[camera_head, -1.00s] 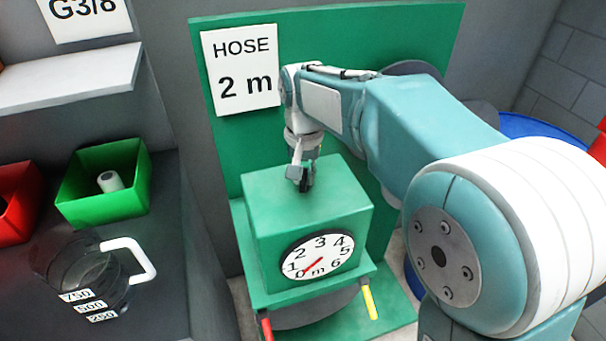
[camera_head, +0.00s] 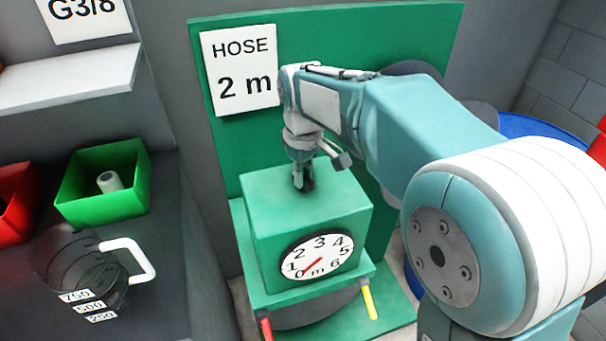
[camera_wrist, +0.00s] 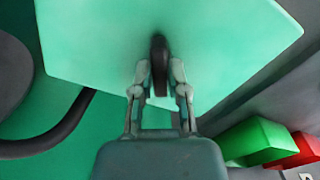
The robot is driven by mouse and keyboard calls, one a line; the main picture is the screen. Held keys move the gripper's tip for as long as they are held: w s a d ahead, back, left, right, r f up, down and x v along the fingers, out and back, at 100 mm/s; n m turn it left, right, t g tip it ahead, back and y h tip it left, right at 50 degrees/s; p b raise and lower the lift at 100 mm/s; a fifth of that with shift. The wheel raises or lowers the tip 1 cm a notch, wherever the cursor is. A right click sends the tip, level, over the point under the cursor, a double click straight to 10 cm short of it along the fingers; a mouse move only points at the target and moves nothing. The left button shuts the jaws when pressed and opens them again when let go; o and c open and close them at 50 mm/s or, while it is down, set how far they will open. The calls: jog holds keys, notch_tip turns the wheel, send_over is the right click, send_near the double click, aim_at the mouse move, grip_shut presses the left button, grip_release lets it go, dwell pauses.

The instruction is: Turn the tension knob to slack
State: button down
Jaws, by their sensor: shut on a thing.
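The tension knob (camera_wrist: 159,62) is a small dark piece on the top of the green machine box (camera_head: 310,245). My gripper (camera_head: 304,186) points down at the box top and is shut on the knob. In the wrist view my gripper (camera_wrist: 160,80) has one finger on each side of the knob, which shows as a narrow dark bar. In the head view the fingers hide most of the knob. I cannot read any slack marking.
A dial (camera_head: 318,257) on the box front has its red needle near the low end. A "HOSE 2 m" sign (camera_head: 241,70) hangs on the green back panel. A green bin (camera_head: 103,184), a red bin (camera_head: 18,203) and a clear jug (camera_head: 85,275) stand at left.

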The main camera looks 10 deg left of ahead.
jog(key=n, duration=0.6)
jog(key=shift+w+r, duration=0.1)
jog(key=n, duration=0.6)
jog(key=shift+a, duration=0.1)
dwell(0.4)
jog(key=c, duration=0.6)
grip_release()
jog(key=shift+c, duration=0.2)
notch_tip(320, 180, up, 12)
jog(key=shift+a+f, duration=0.15)
jog(key=shift+f, duration=0.05)
